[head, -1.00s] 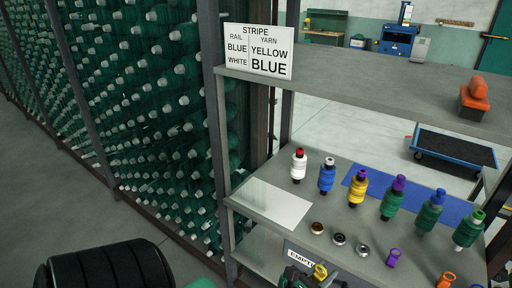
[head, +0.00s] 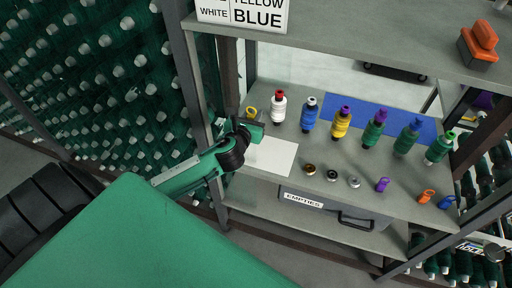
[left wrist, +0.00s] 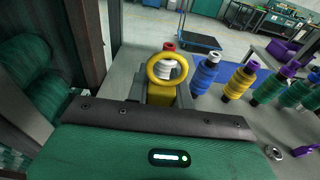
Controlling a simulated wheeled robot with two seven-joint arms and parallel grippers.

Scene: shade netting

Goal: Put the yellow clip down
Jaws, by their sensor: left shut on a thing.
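The yellow clip (head: 251,111) is a ring with a stem. My left gripper (head: 252,124) is shut on it above the left end of the shelf, to the left of the white spool. In the left wrist view the clip's ring (left wrist: 167,69) stands up from between the fingers, with the white spool (left wrist: 172,66) seen behind and through it. The fingers hide the clip's lower part. A white sheet (head: 274,157) lies on the shelf just in front of the gripper. My right gripper is not in view.
Several yarn spools (head: 341,122) stand in a row, some on a blue mat (head: 372,117). Small rings (head: 332,175), a purple clip (head: 382,185) and an orange clip (head: 427,196) lie along the front. An upright (head: 196,90) is close left. An upper shelf (head: 370,28) overhangs. The sheet is bare.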

